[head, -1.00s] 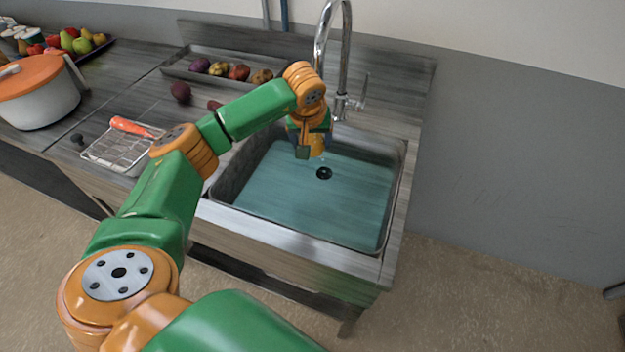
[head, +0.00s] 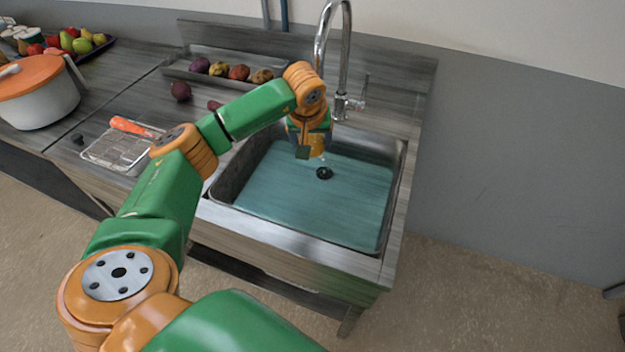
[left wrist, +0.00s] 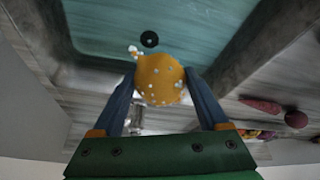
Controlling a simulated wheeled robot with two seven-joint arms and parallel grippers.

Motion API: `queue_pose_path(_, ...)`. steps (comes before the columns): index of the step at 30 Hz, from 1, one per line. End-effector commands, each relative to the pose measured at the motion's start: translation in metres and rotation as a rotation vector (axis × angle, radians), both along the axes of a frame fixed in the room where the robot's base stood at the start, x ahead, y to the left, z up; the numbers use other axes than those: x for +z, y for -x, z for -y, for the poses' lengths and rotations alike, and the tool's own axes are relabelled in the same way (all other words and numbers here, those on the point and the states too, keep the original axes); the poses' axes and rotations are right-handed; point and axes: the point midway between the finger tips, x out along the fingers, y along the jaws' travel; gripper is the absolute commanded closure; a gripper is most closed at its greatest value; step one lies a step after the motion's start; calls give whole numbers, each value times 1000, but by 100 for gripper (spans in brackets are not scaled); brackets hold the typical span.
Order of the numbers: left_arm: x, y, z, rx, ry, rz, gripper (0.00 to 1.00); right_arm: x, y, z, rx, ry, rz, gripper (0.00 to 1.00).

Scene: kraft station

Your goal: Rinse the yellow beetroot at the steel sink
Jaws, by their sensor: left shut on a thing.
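The yellow beetroot (left wrist: 160,80) is round, with pale droplet-like spots on it, and sits between the two fingers of my left gripper (left wrist: 160,88), which is shut on it. In the head view my left gripper (head: 312,150) hangs over the back part of the steel sink (head: 382,215), and the beetroot (head: 317,146) shows partly behind the fingers. The sink holds blue-green water, with a dark round drain (head: 324,173) just below the gripper. The tall curved faucet (head: 321,45) stands behind the sink, close to the gripper. My right gripper is out of view.

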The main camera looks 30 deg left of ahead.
Motion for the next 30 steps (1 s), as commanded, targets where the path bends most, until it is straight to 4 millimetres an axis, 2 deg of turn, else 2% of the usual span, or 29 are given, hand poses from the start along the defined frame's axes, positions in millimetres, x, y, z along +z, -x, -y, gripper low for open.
queue_pose_path(14, 2, 0, 0, 0, -1, 1, 84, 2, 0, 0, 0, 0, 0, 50)
queue_pose_path(24, 45, -1, 0, 1, 0, 5, 84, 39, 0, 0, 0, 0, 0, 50)
queue_pose_path(30, 41, -1, 0, 0, 0, 4, 84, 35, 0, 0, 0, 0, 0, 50)
